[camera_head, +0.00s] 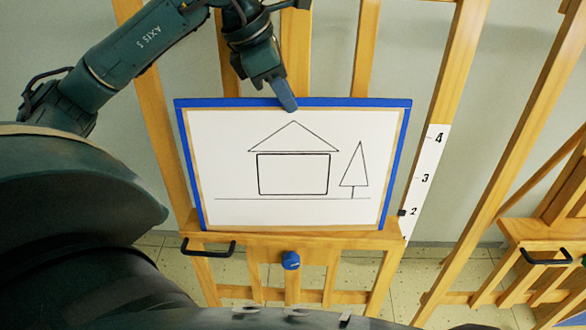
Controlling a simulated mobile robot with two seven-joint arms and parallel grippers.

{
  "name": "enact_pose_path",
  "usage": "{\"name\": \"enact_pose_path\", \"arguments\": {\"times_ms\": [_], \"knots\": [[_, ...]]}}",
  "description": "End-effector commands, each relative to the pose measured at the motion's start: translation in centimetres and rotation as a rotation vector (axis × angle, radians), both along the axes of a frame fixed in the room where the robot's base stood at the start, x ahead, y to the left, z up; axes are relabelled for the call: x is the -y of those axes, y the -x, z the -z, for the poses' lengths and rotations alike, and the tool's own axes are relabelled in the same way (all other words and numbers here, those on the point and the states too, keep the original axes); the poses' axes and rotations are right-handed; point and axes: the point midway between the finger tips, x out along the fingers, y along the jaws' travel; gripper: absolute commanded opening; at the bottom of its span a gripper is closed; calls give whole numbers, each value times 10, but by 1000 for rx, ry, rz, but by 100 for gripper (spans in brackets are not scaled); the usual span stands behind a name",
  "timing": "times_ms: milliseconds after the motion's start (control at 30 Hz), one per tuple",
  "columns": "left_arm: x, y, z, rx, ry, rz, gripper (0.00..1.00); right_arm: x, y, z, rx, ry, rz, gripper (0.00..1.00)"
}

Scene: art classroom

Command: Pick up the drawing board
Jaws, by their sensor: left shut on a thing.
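The drawing board (290,216) stands on the ledge of a wooden easel. It has a blue edge and a white sheet with a line drawing of a house and a tree. My left gripper (286,103) comes down from above and is shut on the middle of the board's top edge. One finger shows in front of the sheet; the other finger is hidden. The board's lower edge is at the easel ledge (340,240); I cannot tell whether it touches. My right gripper is not in view.
The easel's wooden uprights (368,45) rise behind the board. A numbered white strip (426,175) runs along its right leg. A black handle (208,249) and a blue knob (291,260) sit below the ledge. Another easel (545,232) stands at the right. A pale wall is behind.

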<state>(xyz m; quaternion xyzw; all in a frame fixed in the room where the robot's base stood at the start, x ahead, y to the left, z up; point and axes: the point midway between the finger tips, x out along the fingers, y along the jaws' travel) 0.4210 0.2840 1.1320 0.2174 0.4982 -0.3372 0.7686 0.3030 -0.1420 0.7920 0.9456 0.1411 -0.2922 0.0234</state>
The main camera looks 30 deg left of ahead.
Motion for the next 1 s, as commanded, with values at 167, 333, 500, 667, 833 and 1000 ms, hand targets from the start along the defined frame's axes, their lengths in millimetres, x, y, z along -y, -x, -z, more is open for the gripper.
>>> {"name": "enact_pose_path", "arguments": {"times_ms": [167, 333, 500, 667, 833, 1000], "knots": [[-2, -2, -2, 9, -2, -11, 0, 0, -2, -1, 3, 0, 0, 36], [-3, -2, -4, 10, -2, -12, 0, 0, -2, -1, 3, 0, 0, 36], [-2, -3, -16, 13, 0, -12, 0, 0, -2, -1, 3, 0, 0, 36], [-2, -3, -37, 15, 0, -10, 0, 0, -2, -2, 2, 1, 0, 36], [-2, -2, -62, 14, 1, -9, 0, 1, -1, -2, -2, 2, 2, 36], [-1, -2, -85, 13, 0, -9, 0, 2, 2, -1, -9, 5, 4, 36]]}}
